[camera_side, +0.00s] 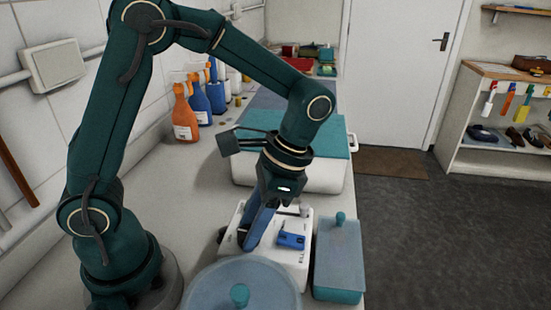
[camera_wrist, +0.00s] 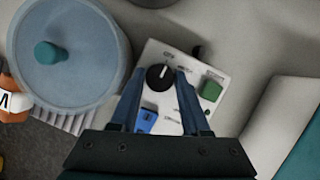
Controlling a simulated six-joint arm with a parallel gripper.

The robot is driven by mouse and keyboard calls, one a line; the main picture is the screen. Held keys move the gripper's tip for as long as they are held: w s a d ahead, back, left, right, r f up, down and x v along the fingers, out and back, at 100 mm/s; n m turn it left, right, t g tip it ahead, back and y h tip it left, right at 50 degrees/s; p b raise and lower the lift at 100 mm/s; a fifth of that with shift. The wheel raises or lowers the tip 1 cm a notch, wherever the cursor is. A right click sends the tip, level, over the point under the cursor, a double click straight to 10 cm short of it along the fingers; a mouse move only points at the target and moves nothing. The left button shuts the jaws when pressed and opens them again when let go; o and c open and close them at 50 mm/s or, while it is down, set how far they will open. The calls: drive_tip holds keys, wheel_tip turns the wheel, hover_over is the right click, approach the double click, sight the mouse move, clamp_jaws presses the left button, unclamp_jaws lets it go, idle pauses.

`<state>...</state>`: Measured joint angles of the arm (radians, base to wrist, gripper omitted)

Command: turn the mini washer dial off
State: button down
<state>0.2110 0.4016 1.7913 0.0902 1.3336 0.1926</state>
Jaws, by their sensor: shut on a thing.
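The mini washer's white control panel (camera_wrist: 208,74) shows in the wrist view, and the panel also shows in the side view (camera_side: 296,258). Its round black dial (camera_wrist: 157,79) has a white pointer mark aimed up and slightly right, toward a small label that seems to read OFF. My gripper (camera_wrist: 159,75) has one finger on each side of the dial and is shut on it. In the side view, my gripper (camera_side: 247,245) reaches down onto the panel and hides the dial. A green button (camera_wrist: 210,90) and a blue switch (camera_wrist: 146,121) sit on the same panel.
A round blue-grey lid (camera_wrist: 75,70) with a teal knob is close beside the panel. A blue-grey box (camera_side: 338,262) stands to the panel's right. A white tub with a teal top (camera_side: 338,145) is behind. Spray bottles (camera_side: 184,115) line the wall.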

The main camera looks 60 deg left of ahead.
drive_tip(key=shift+n, duration=0.3)
idle(0.4)
drive_tip(key=shift+c, duration=1.9)
unclamp_jaws()
drive_tip(key=shift+r, duration=0.1)
drive_tip(key=shift+v, duration=2.5)
drive_tip(key=shift+w, duration=0.1)
drive_tip(key=shift+a, duration=0.1)
